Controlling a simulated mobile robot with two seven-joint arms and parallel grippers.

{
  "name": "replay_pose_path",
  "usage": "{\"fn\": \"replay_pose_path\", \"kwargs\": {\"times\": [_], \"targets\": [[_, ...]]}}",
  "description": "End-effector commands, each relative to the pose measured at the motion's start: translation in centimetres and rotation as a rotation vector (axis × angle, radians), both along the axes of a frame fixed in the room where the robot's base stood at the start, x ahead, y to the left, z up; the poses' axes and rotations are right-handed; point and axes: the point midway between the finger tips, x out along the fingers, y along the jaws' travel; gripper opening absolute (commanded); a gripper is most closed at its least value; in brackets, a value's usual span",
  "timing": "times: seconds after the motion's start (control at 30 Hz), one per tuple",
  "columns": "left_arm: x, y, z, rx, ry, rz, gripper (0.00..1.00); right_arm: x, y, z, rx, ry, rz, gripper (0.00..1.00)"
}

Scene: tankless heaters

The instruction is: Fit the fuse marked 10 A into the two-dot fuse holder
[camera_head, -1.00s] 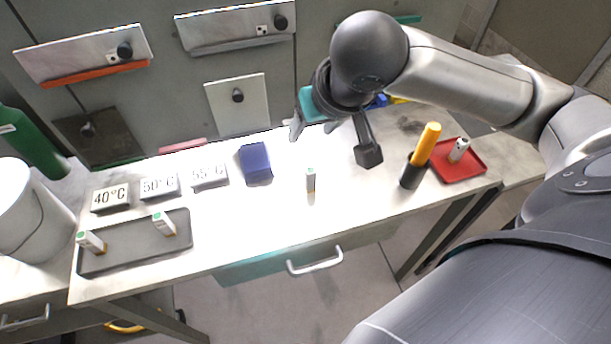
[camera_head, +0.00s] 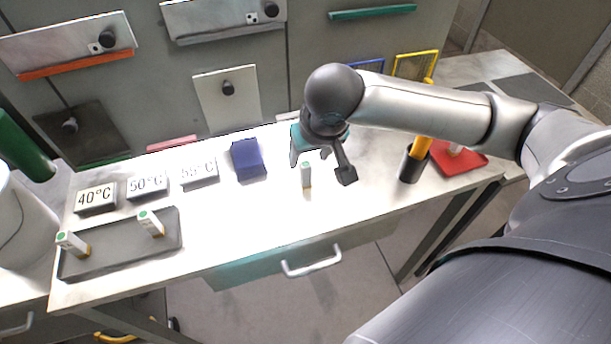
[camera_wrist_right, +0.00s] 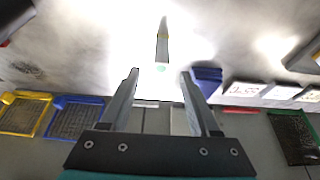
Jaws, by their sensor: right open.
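Two similar pieces (camera_head: 72,243) (camera_head: 151,223) stand in the dark grey tray (camera_head: 115,262) at the left. Their ratings are too small to read. My right gripper (camera_head: 309,158) is open just behind and above the lone piece.
Plates reading 40°C (camera_head: 95,198), 50°C (camera_head: 147,185) and 55°C (camera_head: 199,170) stand behind the tray. A blue block (camera_head: 247,160) is left of the gripper. A black cup (camera_head: 411,165) with a yellow-handled tool and a red tray (camera_head: 460,158) are at right. The table's front middle is clear.

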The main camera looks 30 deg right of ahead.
Motion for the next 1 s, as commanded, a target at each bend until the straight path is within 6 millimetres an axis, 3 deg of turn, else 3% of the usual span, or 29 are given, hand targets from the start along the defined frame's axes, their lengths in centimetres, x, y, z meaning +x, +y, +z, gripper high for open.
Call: {"fn": "replay_pose_path", "kwargs": {"times": [0.03,0.2,0.5,1.0], "targets": [[0.0,0.0,-0.7,0.000,0.000,0.000,0.56,0.3,0.0,-1.2,0.000,0.002,0.000,0.62],[0.0,0.0,-1.4,0.000,0.000,0.000,0.56,1.1,-0.1,-3.2,0.001,0.001,0.000,0.62],[0.0,0.0,-1.4,0.000,-0.001,0.000,0.56,1.3,-0.2,-3.4,0.000,-0.001,0.001,0.62],[0.0,0.0,-1.4,-0.001,-0.001,0.000,0.56,1.3,-0.2,-3.4,-0.001,-0.001,0.001,0.06]]}}
